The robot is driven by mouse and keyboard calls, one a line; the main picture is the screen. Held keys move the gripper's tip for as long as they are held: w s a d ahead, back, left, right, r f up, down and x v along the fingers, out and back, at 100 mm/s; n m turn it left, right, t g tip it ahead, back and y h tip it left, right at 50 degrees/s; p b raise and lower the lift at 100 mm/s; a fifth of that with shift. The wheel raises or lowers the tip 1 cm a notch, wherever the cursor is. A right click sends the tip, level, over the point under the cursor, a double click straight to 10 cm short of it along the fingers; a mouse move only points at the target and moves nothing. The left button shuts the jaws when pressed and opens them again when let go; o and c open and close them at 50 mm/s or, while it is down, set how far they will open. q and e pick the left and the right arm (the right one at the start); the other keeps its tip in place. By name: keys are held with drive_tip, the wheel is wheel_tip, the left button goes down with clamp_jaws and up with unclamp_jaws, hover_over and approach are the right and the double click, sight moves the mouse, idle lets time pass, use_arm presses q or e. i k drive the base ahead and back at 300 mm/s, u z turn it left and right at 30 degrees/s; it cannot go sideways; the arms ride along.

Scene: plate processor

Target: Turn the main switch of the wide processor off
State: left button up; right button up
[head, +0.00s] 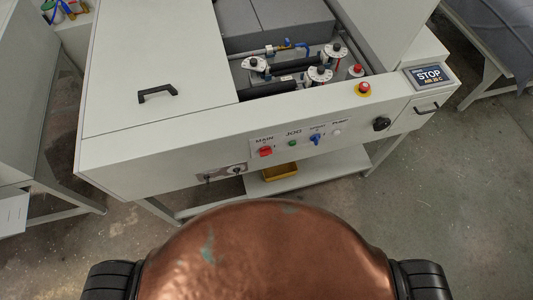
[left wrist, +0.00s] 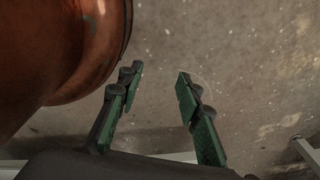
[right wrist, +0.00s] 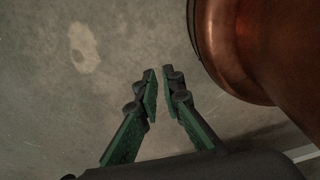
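The wide processor (head: 150,75) is a large pale machine filling the middle of the head view. Its front panel carries a red main switch (head: 265,151) under the label MAIN, left of a green jog button (head: 292,143) and a blue switch (head: 315,138). I cannot tell the switch's exact setting at this size. My left gripper (left wrist: 158,75) is open and empty over bare floor in the left wrist view. My right gripper (right wrist: 158,72) has its fingertips a small gap apart, with nothing between them, also over floor. Neither gripper shows in the head view.
A black knob (head: 381,124) and black handles (head: 157,94) stick out. A yellow bin (head: 280,172) rests on the lower shelf. Floor in front is clear.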

sight(265, 151)
drive_tip(key=z, duration=1.9)
drive_tip(key=k, duration=0.95)
drive_tip(key=u, duration=1.2)
drive_tip(key=i, duration=0.5)
